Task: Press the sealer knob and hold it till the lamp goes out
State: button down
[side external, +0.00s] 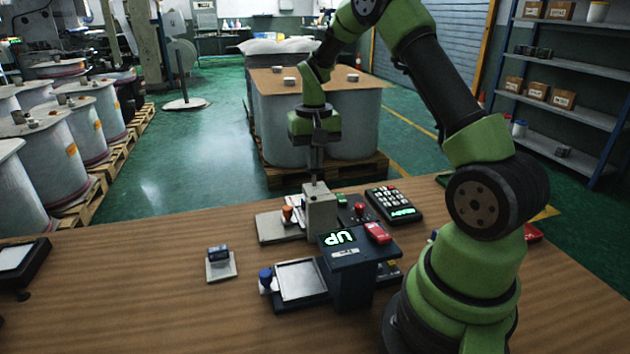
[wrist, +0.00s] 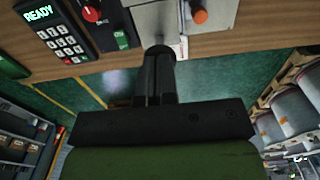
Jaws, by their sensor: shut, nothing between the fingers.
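My gripper (side external: 317,177) is shut and points straight down at the top of a grey metal block (side external: 321,212), which looks like the sealer. In the wrist view the shut fingertips (wrist: 159,58) are at the near edge of the block's pale top (wrist: 158,22). A dark round shape at the tips may be the knob; I cannot tell whether they touch it. A small orange cylinder (side external: 287,214), perhaps the lamp, stands beside the block; it also shows in the wrist view (wrist: 199,16). I cannot tell whether it is lit.
A control box with a red dial (side external: 360,209) and a keypad reading READY (side external: 394,204) stand right of the block. A dark stand reading UP (side external: 340,238) and a tray (side external: 301,280) are in front. The bench's left side is mostly clear.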

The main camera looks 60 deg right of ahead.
jog(key=shift+f, duration=1.15)
dwell(1.3)
jog(key=shift+r, duration=4.3)
jog(key=shift+r, duration=0.1)
